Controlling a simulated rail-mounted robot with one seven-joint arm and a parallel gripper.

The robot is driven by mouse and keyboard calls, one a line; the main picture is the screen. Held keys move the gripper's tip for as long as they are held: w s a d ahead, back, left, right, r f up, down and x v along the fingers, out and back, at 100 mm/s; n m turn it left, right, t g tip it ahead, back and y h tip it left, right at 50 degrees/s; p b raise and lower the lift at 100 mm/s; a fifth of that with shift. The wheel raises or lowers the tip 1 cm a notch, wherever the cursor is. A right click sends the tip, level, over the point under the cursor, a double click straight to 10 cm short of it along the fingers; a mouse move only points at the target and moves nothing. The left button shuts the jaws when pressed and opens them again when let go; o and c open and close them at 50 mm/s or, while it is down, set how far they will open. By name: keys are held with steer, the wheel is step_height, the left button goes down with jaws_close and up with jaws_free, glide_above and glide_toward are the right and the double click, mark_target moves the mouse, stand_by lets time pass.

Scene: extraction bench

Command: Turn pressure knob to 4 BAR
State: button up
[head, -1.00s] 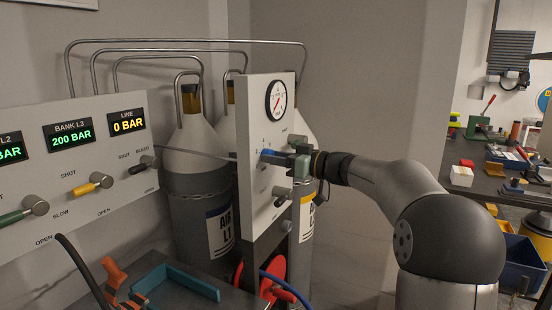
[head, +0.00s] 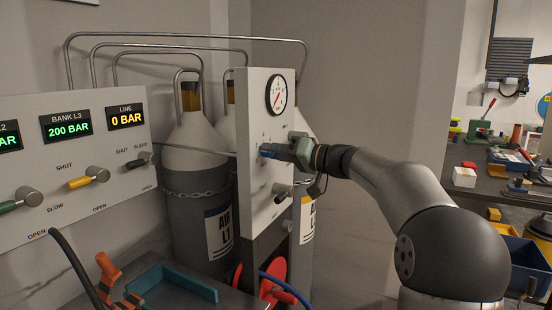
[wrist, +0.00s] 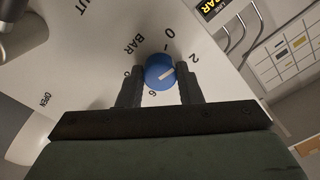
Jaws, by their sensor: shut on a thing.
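The blue pressure knob (wrist: 159,72) sits on the white panel (head: 254,100), between my gripper's two dark fingers (wrist: 160,84) in the wrist view. My gripper (head: 270,151) is shut on the knob in the head view. The knob's white mark points right in the wrist view, roughly toward the 2 or slightly below it. The printed 0, 2, 6 and BAR are readable around the knob. The 4 is not visible. Above the knob, a round gauge (head: 276,95) with a red needle is on the same panel.
A valve lever (head: 282,190) is just below the knob. At left, a valve panel (head: 75,160) has several levers; its LINE display (head: 126,115) reads 0 BAR and BANK L3 reads 200 BAR. Gas cylinders (head: 195,190) stand behind. A cluttered workbench (head: 490,185) is at right.

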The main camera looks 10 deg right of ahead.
steer(key=shift+r+m+p, duration=0.1)
steer(key=shift+m+p, duration=2.45)
steer(key=shift+m, duration=5.65)
steer(key=o, duration=1)
steer(key=b+v, duration=0.2)
steer(key=v, duration=1.5)
steer(key=shift+s+d, duration=0.15)
steer(key=shift+d, duration=0.05)
